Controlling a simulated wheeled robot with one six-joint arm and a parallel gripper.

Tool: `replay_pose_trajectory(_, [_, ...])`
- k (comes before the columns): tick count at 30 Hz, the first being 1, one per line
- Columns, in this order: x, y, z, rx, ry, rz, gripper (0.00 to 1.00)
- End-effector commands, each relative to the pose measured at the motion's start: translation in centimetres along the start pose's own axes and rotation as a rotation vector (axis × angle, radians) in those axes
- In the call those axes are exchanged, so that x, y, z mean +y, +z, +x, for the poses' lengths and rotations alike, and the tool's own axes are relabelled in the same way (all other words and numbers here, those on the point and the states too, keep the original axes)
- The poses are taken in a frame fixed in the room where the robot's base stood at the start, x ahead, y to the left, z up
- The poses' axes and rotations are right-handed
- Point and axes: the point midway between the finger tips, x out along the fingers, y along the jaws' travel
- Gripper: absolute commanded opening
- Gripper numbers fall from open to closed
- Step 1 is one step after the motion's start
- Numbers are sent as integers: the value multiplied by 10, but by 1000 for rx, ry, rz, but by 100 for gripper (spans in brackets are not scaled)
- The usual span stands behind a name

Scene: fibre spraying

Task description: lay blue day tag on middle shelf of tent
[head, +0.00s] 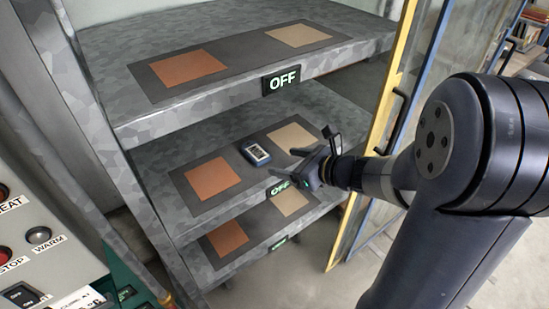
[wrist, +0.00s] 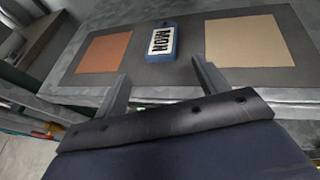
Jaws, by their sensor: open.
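The blue day tag (head: 256,153) lies flat on the middle shelf (head: 160,188), on the dark mat between the orange square and the tan square. In the wrist view the tag (wrist: 161,43) shows a white label reading "MON". My gripper (head: 292,163) is at the front edge of the middle shelf, to the right of the tag in the head view. In the wrist view its two fingers (wrist: 160,84) are apart with nothing between them, and the tag lies beyond the fingertips, clear of them.
The top shelf (head: 365,42) and lower shelf (head: 205,264) carry similar mats with orange and tan squares. "OFF" signs show on the shelf fronts. A yellow-framed door (head: 393,70) stands open at right. A control panel (head: 40,260) is at lower left.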

Motion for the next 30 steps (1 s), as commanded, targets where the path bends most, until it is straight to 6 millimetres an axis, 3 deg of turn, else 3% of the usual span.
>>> replay_pose_trajectory(3, [-1, 1, -24, 0, -6, -1, 69])
replay_pose_trajectory(10, [-1, 0, -49, -1, -2, 0, 69])
replay_pose_trajectory(30, [0, 0, -54, 0, 0, 0, 69])
